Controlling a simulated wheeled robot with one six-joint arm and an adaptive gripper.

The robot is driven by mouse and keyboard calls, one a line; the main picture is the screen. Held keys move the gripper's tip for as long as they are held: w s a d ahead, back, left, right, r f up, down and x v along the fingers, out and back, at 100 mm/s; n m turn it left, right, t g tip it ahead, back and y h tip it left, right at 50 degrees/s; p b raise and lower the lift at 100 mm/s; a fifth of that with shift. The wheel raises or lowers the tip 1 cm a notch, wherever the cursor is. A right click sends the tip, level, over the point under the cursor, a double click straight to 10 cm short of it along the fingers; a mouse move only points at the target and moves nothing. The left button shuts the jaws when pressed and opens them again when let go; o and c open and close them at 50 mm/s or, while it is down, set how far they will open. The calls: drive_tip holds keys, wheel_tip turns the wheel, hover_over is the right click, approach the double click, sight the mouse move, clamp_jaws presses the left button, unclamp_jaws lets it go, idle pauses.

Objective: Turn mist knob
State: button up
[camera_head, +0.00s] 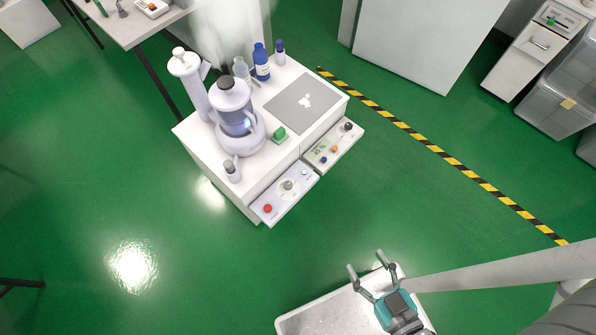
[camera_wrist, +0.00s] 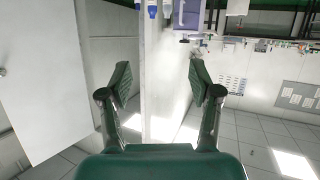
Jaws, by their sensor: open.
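Two control panels jut from the front of a white cabinet in the head view. The left panel (camera_head: 270,212) has a grey round knob (camera_head: 288,186) on a pale dial and a red button (camera_head: 267,208). The right panel (camera_head: 318,161) has a small display, coloured buttons and a dark knob (camera_head: 348,126). I cannot read which knob is the mist knob. My gripper (camera_head: 366,261) is open and empty, well below and right of both panels and apart from them. Its spread fingers also show in the wrist view (camera_wrist: 159,80), where neither panel can be made out.
Pale mist hangs behind. Green floor between my gripper and the cabinet is clear. Yellow-black tape (camera_head: 440,152) runs right.

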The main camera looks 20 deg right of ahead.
drive_tip(key=w+f+n+g, duration=0.1)
drive_tip(key=w+f, duration=0.2)
drive_tip(key=f, duration=0.4)
drive_tip(key=w+f+n+g, duration=0.1)
drive_tip(key=w+f+g, duration=0.15)
drive_tip(key=f, duration=0.55)
drive_tip(key=n+g+y, duration=0.4)
drive_tip(key=n+g, duration=0.5)
drive_tip(key=n, duration=0.2)
approach(288, 185)
drive_tip(key=shift+t, duration=0.25)
drive_tip(key=shift+x, duration=4.3)
drive_tip(key=shift+s+d, duration=0.1)
drive_tip(key=c, duration=1.1)
